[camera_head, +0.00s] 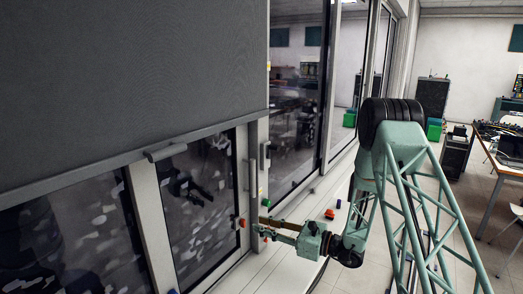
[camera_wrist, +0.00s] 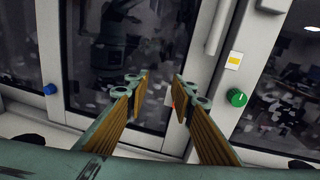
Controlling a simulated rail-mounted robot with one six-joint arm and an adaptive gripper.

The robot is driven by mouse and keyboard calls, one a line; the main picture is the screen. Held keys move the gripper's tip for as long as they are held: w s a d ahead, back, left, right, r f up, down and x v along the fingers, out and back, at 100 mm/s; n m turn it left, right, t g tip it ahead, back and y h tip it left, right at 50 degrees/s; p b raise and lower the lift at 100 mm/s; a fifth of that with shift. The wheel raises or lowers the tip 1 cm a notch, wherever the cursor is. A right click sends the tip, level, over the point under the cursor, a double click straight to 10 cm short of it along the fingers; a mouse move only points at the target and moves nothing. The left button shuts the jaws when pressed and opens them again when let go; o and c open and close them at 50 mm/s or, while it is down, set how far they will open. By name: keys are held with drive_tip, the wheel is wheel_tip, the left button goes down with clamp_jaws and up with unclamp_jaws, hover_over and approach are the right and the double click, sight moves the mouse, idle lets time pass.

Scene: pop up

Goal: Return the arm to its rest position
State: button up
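My gripper (camera_head: 270,229) is at the end of my pale green arm, close in front of the window frame in the head view. In the wrist view, its two ribbed brown fingers (camera_wrist: 164,86) are apart, with nothing between them. The fingers point at the grey frame and dark glass, and I cannot tell whether the tips touch anything. My arm reaches out to the left from its large lattice link, low over the pale sill.
A green knob (camera_wrist: 237,97) sits on the frame right of the fingers, and a blue knob (camera_wrist: 50,88) is to the left. A dark shade (camera_head: 130,75) hangs above the glass. Small red (camera_head: 329,214) and blue pieces (camera_head: 338,204) show near the sill. A table (camera_head: 500,160) stands right.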

drive_tip(key=s+a+r+n+g+h, duration=0.1)
drive_tip(key=s+a+r+n+g, duration=0.3)
drive_tip(key=s+r, duration=0.65)
drive_tip(key=s+a+r+n+g, duration=0.1)
drive_tip(key=s+r+n+g, duration=0.4)
drive_tip(key=s+r, duration=0.5)
drive_tip(key=s+d+r+n+h, duration=0.2)
drive_tip(key=s+r+n+h, duration=0.1)
drive_tip(key=s, duration=0.6)
drive_tip(key=s+d+r+n+h, duration=0.2)
drive_tip(key=s+n, duration=0.1)
drive_tip(key=s, duration=0.6)
drive_tip(key=s+d+r+n+t+h, duration=0.2)
drive_tip(key=s+d+n+h, duration=0.2)
drive_tip(key=s+d, duration=0.6)
drive_tip(key=s+d+r+n+t+h, duration=0.3)
drive_tip(key=s+d+h, duration=0.2)
drive_tip(key=s+d, duration=0.5)
drive_tip(key=shift+d+r+n+h, duration=0.15)
drive_tip(key=shift+d+n+h, duration=0.25)
drive_tip(key=shift+d, duration=0.35)
drive_tip(key=shift+a, duration=0.15)
